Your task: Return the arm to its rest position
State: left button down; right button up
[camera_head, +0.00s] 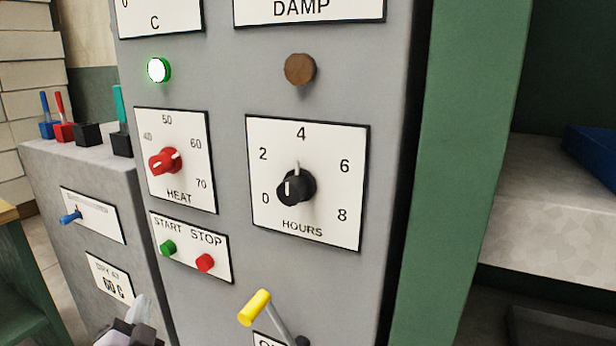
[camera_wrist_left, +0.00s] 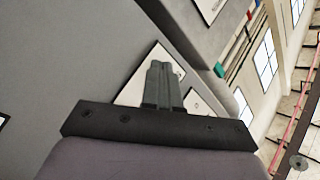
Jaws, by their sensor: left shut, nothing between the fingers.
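My left gripper (camera_head: 135,318) shows at the bottom left of the head view, low in front of the lower grey box with the labelled plates. In the left wrist view its two fingers (camera_wrist_left: 162,72) are together, with nothing between them. A white plate (camera_wrist_left: 135,92) lies behind the fingers there. Most of my left arm is out of the head view. My right gripper is in neither view.
A grey control panel (camera_head: 225,90) carries a red HEAT knob (camera_head: 164,161), a black HOURS knob (camera_head: 296,188), a green START button (camera_head: 168,247) and a red STOP button (camera_head: 205,262). A yellow-handled lever (camera_head: 255,307) sticks out below. A green post (camera_head: 465,150) stands right.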

pick_arm(q)
jog(key=s+d+f+n+g+h+p, duration=0.1)
jog(key=s+d+f+g+h+p, duration=0.1)
jog(key=s+d+f, duration=0.2)
jog(key=s+d+f+n+g+h+p, duration=0.2)
jog(key=s+d+f+g+h+p, duration=0.1)
jog(key=s, duration=0.7)
jog(key=s+d+f+n+g+h+p, duration=0.1)
jog(key=s+d+f+g+h+p, duration=0.1)
jog(key=s+d+f, duration=0.3)
jog(key=s+f+p, duration=0.1)
jog(key=s, duration=0.2)
jog(key=shift+f+h, duration=0.3)
jog(key=shift+f, duration=0.1)
